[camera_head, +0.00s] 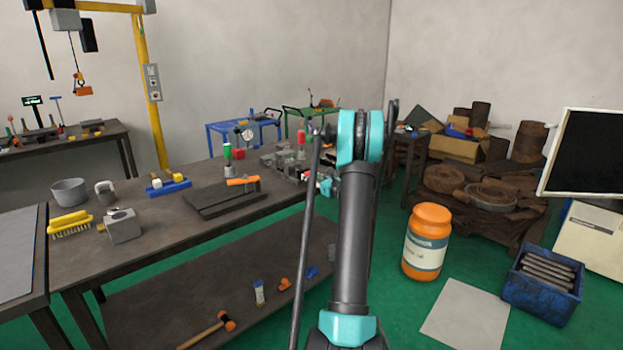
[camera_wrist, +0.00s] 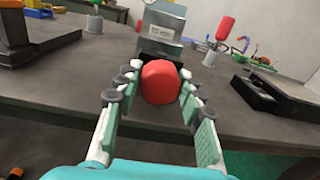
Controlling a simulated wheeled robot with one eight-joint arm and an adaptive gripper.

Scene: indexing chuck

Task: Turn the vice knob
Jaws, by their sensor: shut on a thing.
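The vice knob (camera_wrist: 160,82) is a round red ball in the middle of the wrist view. My gripper (camera_wrist: 161,76) has its two fingers on either side of the knob and is shut on it. The grey metal vice (camera_wrist: 164,30) stands behind the knob on the dark bench, with a pale label on its face. In the head view, my own arm covers most of the vice and the knob. A small teal part of my gripper (camera_head: 325,186) shows at the bench's right end.
The long workbench (camera_head: 160,235) carries a black tray, an orange-handled tool, a grey block and a yellow brush. In the wrist view, an open black case (camera_wrist: 275,98) lies right of the vice and a red-topped tool (camera_wrist: 223,28) stands behind it. An orange jar (camera_head: 427,240) stands on the floor.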

